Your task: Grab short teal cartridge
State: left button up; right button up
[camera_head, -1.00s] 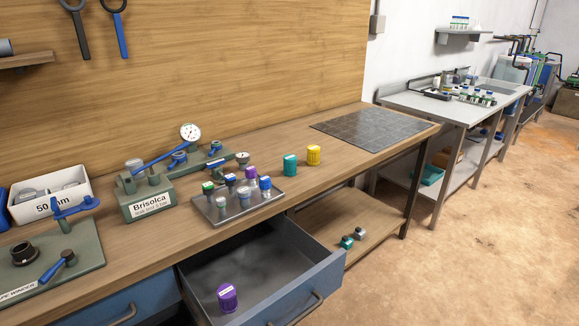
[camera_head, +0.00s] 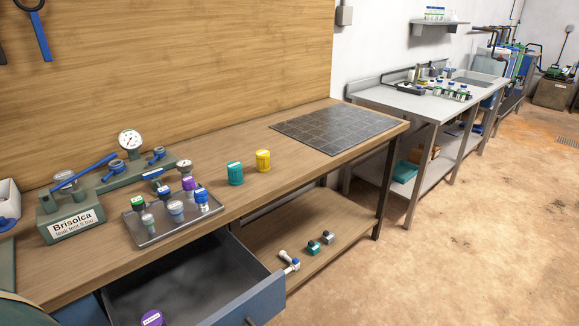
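A teal cartridge (camera_head: 235,174) with a pale label stands upright on the wooden bench, to the right of the metal tray. It stands just left of a yellow cartridge (camera_head: 263,161) of similar size, apart from it. A smaller teal piece (camera_head: 313,248) sits on the lower shelf beside a grey one (camera_head: 328,237). I cannot tell whether it is a cartridge. Neither of my grippers shows in the head view.
The metal tray (camera_head: 150,238) holds several small capped parts. The drawer (camera_head: 262,299) is open below the bench, with a purple cartridge (camera_head: 153,318) in it. The press labelled Brisolca (camera_head: 72,225) stands left. A dark grid mat (camera_head: 335,127) lies empty at right.

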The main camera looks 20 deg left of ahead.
aim_at(234, 168)
jog(key=i+l+z, duration=0.2)
jog(key=i, duration=0.2)
jog(key=i+l+z, duration=0.2)
jog(key=i, duration=0.2)
jog(key=i+l+z, duration=0.15)
jog(key=i, duration=0.3)
jog(key=k+j, duration=0.05)
